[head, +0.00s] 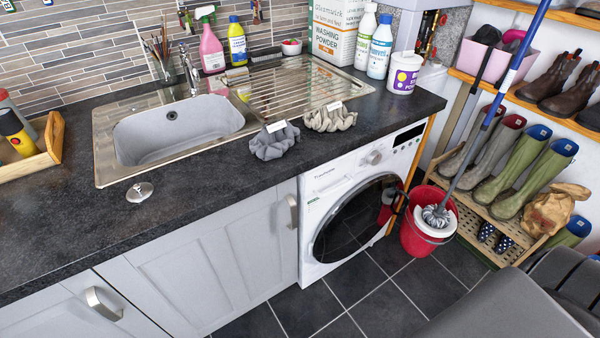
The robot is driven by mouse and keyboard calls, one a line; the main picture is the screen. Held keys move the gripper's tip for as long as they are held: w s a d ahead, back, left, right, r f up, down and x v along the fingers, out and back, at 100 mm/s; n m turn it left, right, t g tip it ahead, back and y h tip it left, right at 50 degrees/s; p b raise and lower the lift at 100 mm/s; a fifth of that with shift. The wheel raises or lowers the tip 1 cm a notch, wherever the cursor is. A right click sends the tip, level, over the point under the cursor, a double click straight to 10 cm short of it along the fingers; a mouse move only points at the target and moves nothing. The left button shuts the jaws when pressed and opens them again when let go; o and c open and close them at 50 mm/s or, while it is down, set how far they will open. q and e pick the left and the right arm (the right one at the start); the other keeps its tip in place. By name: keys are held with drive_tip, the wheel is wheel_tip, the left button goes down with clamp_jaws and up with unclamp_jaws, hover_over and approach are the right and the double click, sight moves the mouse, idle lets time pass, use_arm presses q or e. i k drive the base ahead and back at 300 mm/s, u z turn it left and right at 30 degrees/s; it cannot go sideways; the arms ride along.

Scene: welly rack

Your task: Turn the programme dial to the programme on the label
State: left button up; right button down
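The washing machine (318,205) is white and stands under the worktop, its round dark door (345,225) shut. Its programme dial (374,157) is a small round silver-grey knob on the front panel, left of a dark display (408,136). The dial's pointer and markings are too small to read. Two bunched cloth items lie on the worktop above: a dark grey one (275,145) with a white label (276,126), and a beige-grey one (330,120) with a white label (333,105). The writing on both labels is unreadable. Neither of my grippers is in view.
A red bucket (418,243) with a mop stands on the floor right of the machine, near its door. A boot rack (500,222) is at the right. A steel sink (180,135) and several bottles are on the worktop. Floor before the machine looks clear.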

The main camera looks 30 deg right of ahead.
sight(372, 158)
drive_tip(key=u, duration=2.25)
drive_tip(key=k, duration=1.5)
drive_tip(key=z, duration=2.1)
